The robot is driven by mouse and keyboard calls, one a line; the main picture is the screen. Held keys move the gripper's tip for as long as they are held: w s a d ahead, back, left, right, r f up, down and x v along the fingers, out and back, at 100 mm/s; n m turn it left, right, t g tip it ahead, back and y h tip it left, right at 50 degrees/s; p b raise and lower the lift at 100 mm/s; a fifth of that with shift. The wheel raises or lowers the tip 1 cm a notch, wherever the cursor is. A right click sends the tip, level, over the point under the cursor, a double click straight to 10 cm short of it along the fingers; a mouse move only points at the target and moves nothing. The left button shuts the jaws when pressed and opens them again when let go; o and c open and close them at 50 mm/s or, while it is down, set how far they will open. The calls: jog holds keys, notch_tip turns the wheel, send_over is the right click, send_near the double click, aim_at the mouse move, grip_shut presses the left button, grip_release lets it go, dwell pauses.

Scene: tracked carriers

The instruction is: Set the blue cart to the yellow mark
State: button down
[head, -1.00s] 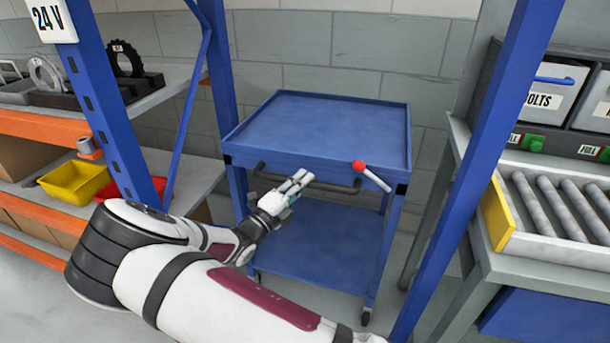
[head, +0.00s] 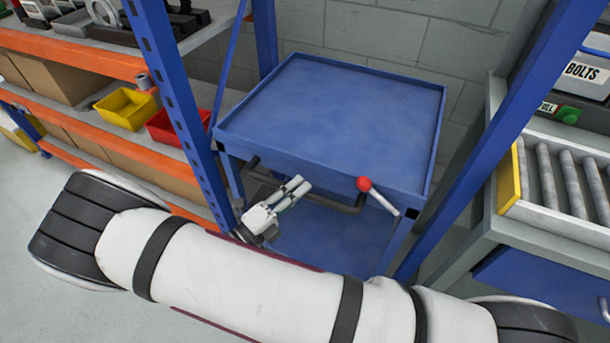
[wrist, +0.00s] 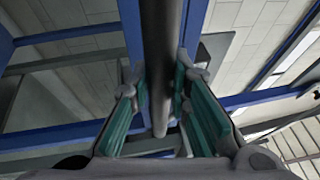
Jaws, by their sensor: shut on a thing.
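The blue cart (head: 335,115) stands upright between two blue posts in the head view, with an empty flat top tray and a lower shelf. A dark handle bar (head: 340,205) runs along its near side. My gripper (head: 292,190) is shut on this handle bar, left of its middle. In the wrist view the bar (wrist: 160,50) passes between the green-padded fingers (wrist: 160,95). A lever with a red knob (head: 364,184) sits at the cart's near right edge. I see no yellow mark on the floor; my arm hides part of the floor and the cart's lower part.
A blue post (head: 170,90) stands close on the cart's left, before a shelf with a yellow bin (head: 125,108) and a red bin (head: 170,128). Another blue post (head: 480,130) and a roller bench (head: 565,180) are close on the right. A grey wall is behind.

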jog(key=shift+s+a, duration=0.1)
jog(key=shift+s, duration=0.15)
jog(key=shift+f, duration=0.1)
jog(key=c, duration=1.5)
grip_release()
jog(key=v, duration=1.2)
